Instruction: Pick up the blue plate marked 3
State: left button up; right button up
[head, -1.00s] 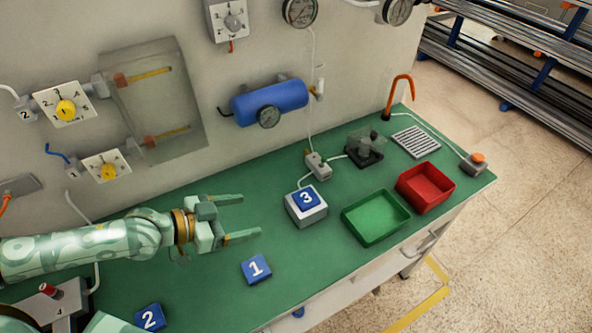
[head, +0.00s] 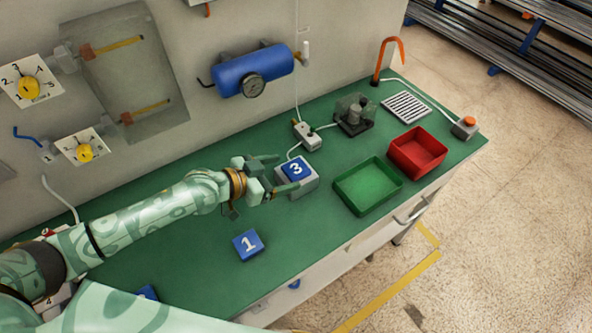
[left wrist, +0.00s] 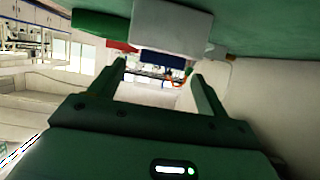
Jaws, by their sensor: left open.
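The blue plate marked 3 (head: 296,168) lies on top of a grey-white block (head: 303,185) on the green bench. My left gripper (head: 287,172) is open and empty, its fingers pointing at the plate from the left. Its fingertips are close to the plate's near side; I cannot tell whether they touch it. In the left wrist view the bench appears at the top, with the block (left wrist: 172,27) and the plate as a dark blue strip (left wrist: 163,58) beyond and between the open fingers. My right gripper is not in view.
The blue plate marked 1 (head: 248,244) lies on the bench, and another blue plate (head: 147,293) is partly hidden by my arm. A green tray (head: 341,199) and a red tray (head: 397,166) stand to the right. A blue tank (head: 255,70) hangs on the wall.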

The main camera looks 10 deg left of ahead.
aim_at(296, 170)
pick_arm(q)
jog(key=x, duration=0.2)
jog(key=shift+w+d+f, duration=0.15)
jog(key=shift+w, duration=0.1)
jog(key=shift+s, duration=0.1)
jog(key=c, duration=1.2)
jog(key=shift+o, duration=0.2)
